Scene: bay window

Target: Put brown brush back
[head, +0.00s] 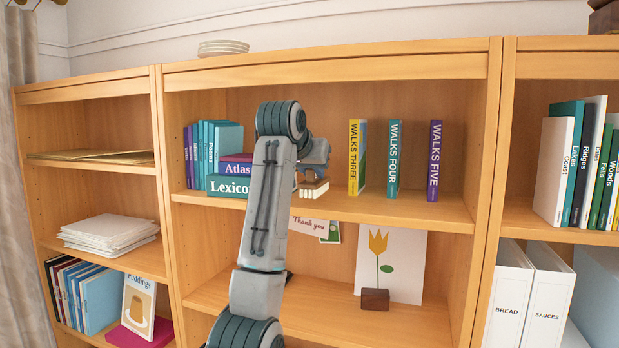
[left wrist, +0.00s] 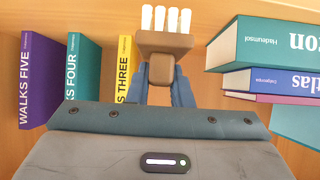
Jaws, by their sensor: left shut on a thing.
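The brown brush (head: 312,181) has a brown block and pale bristles, and it also shows in the left wrist view (left wrist: 164,41). In the head view the brush is at the middle shelf (head: 390,208), between the stacked books and WALKS THREE. The bristles hang low near the shelf board; I cannot tell whether they touch it. My right gripper is not in view.
Lying Lexicon and Atlas books (head: 228,187) are left of the brush. WALKS THREE (head: 357,157), WALKS FOUR (head: 393,158) and WALKS FIVE (head: 434,160) stand upright to its right, with gaps between them. A tulip card (head: 405,265) stands on the shelf below.

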